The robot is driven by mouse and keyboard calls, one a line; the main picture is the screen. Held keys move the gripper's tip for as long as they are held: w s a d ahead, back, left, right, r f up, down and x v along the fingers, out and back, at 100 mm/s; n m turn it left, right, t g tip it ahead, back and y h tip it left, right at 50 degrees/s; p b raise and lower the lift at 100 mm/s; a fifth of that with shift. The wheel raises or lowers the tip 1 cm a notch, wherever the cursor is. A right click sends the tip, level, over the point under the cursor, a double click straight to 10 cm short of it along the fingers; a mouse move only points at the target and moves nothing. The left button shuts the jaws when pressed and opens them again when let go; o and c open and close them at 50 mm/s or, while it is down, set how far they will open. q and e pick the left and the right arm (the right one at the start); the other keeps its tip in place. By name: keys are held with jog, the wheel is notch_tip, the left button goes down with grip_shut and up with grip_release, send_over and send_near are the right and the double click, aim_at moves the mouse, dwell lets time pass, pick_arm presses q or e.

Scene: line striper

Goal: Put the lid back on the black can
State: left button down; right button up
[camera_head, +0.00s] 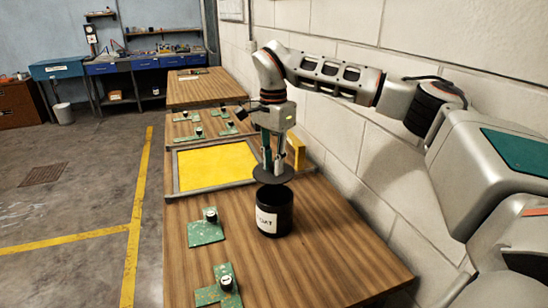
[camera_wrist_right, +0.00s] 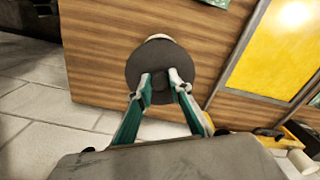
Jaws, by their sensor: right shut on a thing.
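The black can (camera_head: 275,217) stands upright on the wooden bench, with a white label on its side. The round dark lid (camera_head: 273,175) is held level just over the can's top, and I cannot tell whether they touch. My right gripper (camera_head: 272,160) is shut on the lid's raised middle. In the right wrist view the lid (camera_wrist_right: 150,60) lies below the two fingertips (camera_wrist_right: 161,78) and hides most of what is under it; a pale edge shows past its far side. My left gripper is in neither view.
The wooden bench (camera_head: 315,250) also bears green plates with small dark-and-white parts (camera_head: 207,232) (camera_head: 227,286). A framed yellow panel (camera_head: 215,166) lies behind the can. A white block wall (camera_head: 345,130) runs along the right. The bench right of the can is clear.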

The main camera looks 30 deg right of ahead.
jog(key=shift+d+f+m, duration=0.25)
jog(key=shift+f+m, duration=0.05)
jog(key=shift+f, duration=2.95)
jog(key=shift+f, duration=0.15)
jog(key=o, duration=1.1)
jog(key=o, duration=0.5)
jog(key=shift+r, duration=3.5)
